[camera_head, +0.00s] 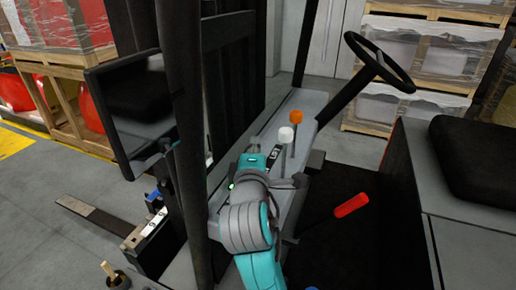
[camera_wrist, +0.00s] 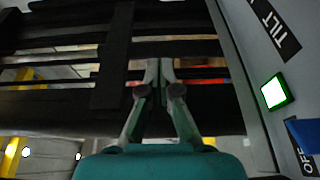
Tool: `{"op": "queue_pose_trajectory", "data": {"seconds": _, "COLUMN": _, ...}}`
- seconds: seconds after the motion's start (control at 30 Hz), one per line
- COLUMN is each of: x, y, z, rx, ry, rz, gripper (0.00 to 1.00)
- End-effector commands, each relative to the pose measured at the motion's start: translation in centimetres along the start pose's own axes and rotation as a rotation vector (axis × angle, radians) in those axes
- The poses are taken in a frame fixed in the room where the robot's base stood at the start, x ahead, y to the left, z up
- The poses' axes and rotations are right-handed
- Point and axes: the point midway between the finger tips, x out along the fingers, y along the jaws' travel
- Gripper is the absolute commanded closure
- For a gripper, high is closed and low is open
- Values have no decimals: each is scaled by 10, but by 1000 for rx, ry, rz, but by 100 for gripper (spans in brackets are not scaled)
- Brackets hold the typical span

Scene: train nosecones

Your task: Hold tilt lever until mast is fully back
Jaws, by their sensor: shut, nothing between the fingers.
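A lever with a white knob (camera_head: 286,134) and a lever with an orange knob (camera_head: 297,117) stand on the grey console (camera_head: 302,104). I cannot tell which one is the tilt lever. A TILT label (camera_wrist: 273,25) shows at the upper right of the wrist view. My gripper (camera_wrist: 161,66) is shut and empty, its fingertips together in front of dark bars. In the head view my arm ends at the console, left of and below the white knob, and the fingertips are hidden. The dark mast (camera_head: 232,75) stands behind the console and looks roughly upright.
A green-lit button (camera_wrist: 274,92) and an OFF label (camera_wrist: 302,157) are on the panel right of my gripper. A steering wheel (camera_head: 380,62), a black seat (camera_head: 478,155) and a red handle (camera_head: 351,205) are to the right. A fork (camera_head: 95,215) extends left.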

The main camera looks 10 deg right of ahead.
Motion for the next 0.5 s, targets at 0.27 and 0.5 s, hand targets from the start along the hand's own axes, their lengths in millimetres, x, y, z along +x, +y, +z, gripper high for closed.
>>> {"op": "queue_pose_trajectory", "data": {"seconds": 0.27, "x": 48, "y": 0, "z": 1, "rx": 0, "ry": -2, "rz": -1, "gripper": 100}}
{"op": "queue_pose_trajectory", "data": {"seconds": 0.5, "x": 62, "y": 0, "z": 14, "rx": 1, "ry": -1, "rz": 0, "gripper": 100}}
